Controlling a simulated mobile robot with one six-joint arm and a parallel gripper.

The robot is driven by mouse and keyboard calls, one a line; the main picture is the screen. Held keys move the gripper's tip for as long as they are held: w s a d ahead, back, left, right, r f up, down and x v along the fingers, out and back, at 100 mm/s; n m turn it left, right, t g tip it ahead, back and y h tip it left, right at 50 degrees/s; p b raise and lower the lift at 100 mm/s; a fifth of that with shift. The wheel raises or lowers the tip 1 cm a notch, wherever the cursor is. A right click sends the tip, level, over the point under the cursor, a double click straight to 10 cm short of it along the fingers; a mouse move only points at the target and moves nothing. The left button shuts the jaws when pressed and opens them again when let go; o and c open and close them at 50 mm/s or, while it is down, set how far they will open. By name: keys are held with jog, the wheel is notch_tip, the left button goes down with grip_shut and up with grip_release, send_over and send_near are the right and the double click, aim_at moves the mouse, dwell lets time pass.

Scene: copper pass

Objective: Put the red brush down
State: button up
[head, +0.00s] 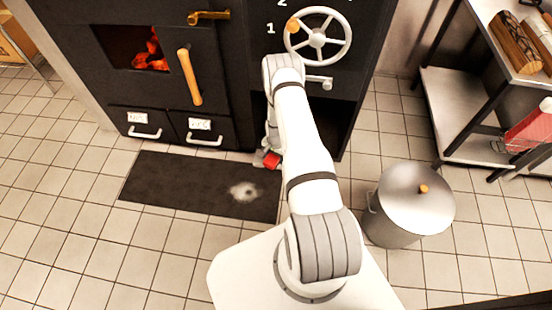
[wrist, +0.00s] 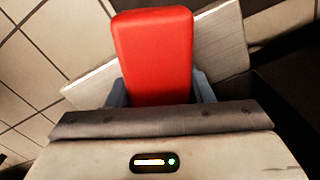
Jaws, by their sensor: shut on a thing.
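The red brush (head: 271,160) is in my gripper (head: 267,150), low in front of the dark oven and by the right end of the dark mat (head: 170,187). In the wrist view its red block (wrist: 153,55) stands between the two blue-grey fingers, which are shut on it. A pale, flat, slanted piece (wrist: 222,42) lies behind the red block; I cannot tell whether it belongs to the brush. My arm hides part of the brush in the head view, and I cannot tell whether it touches the floor.
A pale powdery patch (head: 243,191) lies on the mat. The oven (head: 150,85) has glowing coals, an orange handle and a white handwheel (head: 318,37). A lidded metal bin (head: 410,205) stands right of my arm. A metal shelf (head: 470,120) is beyond it. Tiled floor is clear at left.

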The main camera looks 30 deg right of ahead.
jog(key=shift+f, duration=0.15)
jog(key=o, duration=1.2)
jog(key=shift+r, duration=0.2)
notch_tip(320, 180, up, 12)
jog(key=p, duration=0.3)
jog(key=shift+p, duration=0.4)
jog(key=shift+s, duration=0.1)
